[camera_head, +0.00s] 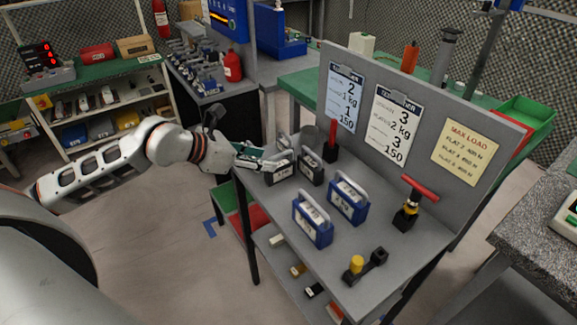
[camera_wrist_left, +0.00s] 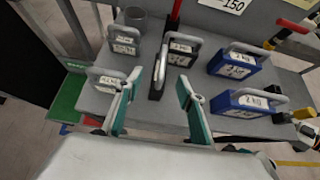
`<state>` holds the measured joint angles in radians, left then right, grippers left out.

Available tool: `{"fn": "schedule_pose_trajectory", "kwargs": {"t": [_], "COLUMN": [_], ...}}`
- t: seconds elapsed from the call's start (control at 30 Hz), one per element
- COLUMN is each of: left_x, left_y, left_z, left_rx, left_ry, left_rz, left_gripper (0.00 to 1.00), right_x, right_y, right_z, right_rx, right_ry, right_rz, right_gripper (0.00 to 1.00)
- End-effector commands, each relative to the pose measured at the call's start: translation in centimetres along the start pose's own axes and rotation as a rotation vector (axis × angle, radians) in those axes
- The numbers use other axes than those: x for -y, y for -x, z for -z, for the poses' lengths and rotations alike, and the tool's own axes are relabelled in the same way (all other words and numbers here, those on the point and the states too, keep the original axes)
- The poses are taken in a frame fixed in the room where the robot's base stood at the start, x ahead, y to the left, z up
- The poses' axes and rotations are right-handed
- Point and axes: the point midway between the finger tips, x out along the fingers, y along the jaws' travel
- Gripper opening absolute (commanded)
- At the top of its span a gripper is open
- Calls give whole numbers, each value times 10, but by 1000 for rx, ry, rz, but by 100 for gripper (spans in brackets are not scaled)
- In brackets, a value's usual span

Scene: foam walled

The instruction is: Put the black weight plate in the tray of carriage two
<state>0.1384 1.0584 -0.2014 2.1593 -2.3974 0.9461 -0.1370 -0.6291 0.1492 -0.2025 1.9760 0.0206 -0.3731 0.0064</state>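My left gripper (camera_head: 262,160) reaches in over the left end of the grey table. Its two teal fingers (camera_wrist_left: 156,106) stand apart in the left wrist view, with nothing between their tips that I can see held. Just beyond them a dark weight with a grey handle (camera_wrist_left: 158,78) stands edge-on, roughly in line with the gap. Another black weight labelled 2 KG (camera_wrist_left: 181,50) stands behind it and also shows in the head view (camera_head: 312,168). Two dark grey weights (camera_wrist_left: 125,40) (camera_wrist_left: 105,80) stand to the left. I cannot tell which is the task's plate. I cannot identify carriage two's tray. My right gripper is out of view.
Two blue weights (camera_head: 312,222) (camera_head: 348,200) stand right of the gripper. A red-handled post (camera_head: 331,140) and a red-topped lever (camera_head: 408,211) rise from the grey table (camera_head: 295,245). An upright panel (camera_head: 452,120) with printed sheets closes its back. The table's front middle is mostly clear.

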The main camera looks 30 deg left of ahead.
Motion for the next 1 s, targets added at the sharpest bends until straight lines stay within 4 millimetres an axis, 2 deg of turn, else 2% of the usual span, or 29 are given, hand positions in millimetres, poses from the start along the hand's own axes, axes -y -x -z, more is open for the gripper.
{"fn": "schedule_pose_trajectory", "kwargs": {"t": [0.23,0.6,0.9,1.0], "left_x": [1,1,1,1], "left_y": [-24,-70,-74,-74], "left_z": [0,4,4,4], "left_rx": [1,2,1,1], "left_ry": [3,4,2,2], "left_rz": [2,2,1,1], "left_gripper": [39,39,39,13], "right_x": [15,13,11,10], "right_y": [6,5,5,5], "right_z": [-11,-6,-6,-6], "right_rx": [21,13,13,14], "right_ry": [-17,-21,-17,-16], "right_rz": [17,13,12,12], "right_gripper": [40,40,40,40]}}
